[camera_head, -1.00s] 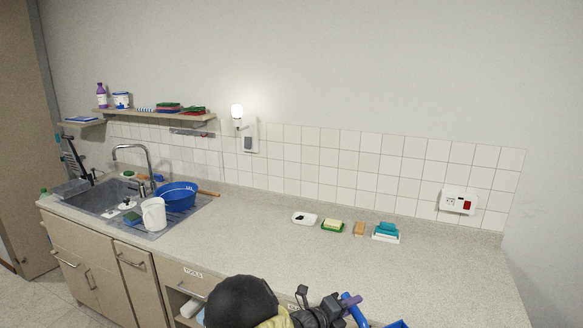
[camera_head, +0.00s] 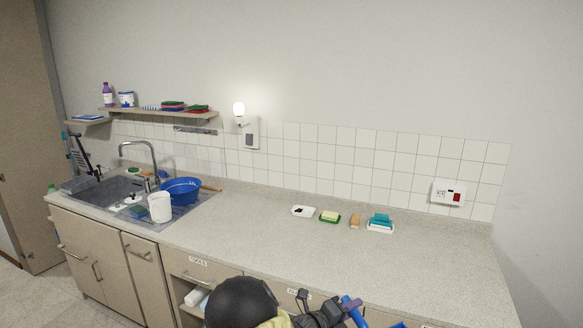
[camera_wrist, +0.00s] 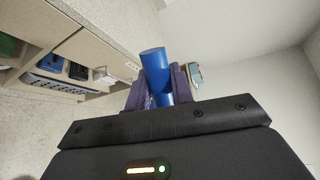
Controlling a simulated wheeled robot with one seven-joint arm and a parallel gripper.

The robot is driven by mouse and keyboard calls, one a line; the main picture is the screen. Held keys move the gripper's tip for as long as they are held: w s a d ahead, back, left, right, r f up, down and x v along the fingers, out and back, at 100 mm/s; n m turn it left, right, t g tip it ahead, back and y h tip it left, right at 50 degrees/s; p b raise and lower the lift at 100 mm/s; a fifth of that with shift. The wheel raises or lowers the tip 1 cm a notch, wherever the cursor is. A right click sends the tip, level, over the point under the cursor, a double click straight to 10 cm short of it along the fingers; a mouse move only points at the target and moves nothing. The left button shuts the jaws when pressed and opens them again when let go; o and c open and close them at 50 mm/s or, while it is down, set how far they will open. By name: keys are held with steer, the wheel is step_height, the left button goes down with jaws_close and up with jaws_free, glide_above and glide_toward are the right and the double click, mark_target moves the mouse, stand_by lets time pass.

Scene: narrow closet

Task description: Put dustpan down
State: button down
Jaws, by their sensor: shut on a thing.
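The dustpan shows as a blue handle (camera_wrist: 156,72) in the wrist view, held between the purple fingers of my gripper (camera_wrist: 160,88). My gripper is shut on it. In the head view only the blue handle (camera_head: 351,310) and a bit of blue at the bottom edge show; most of the dustpan is out of view. My gripper is at the bottom of the head view, in front of the counter's front edge. The grey speckled countertop (camera_head: 300,245) lies beyond it.
Several soap dishes and sponges, such as the teal sponge (camera_head: 381,221), stand along the back of the counter. A white bucket (camera_head: 159,207) and a blue basin (camera_head: 181,190) stand by the sink (camera_head: 105,191). The counter's middle and right front are clear.

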steer(key=shift+s+d+f, duration=0.1)
steer(key=shift+d+f, duration=0.2)
steer(key=shift+d+f+n+t+y, duration=0.2)
steer(key=shift+f+n+t+y, duration=0.1)
steer(key=shift+f, duration=0.35)
steer(key=shift+s+f+n+t, duration=0.1)
steer(key=shift+f+n+t, duration=0.2)
steer(key=shift+f+t, duration=0.15)
steer(key=s+f+n+t+y, duration=0.2)
steer(key=s+f+n+y, duration=0.1)
steer(key=f, duration=0.3)
steer(key=s+a+f+n+t+y, duration=0.1)
steer(key=s+f+n+y, duration=0.2)
steer(key=f+y, duration=0.2)
steer(key=s+f+n+t+y, duration=0.2)
steer(key=s+f+n+y, duration=0.1)
steer(key=f, duration=0.4)
steer(key=shift+s+a+n+t+y, duration=0.15)
steer(key=shift+a+n+t+y, duration=0.25)
steer(key=shift+y, duration=0.5)
steer(key=shift+d, duration=0.15)
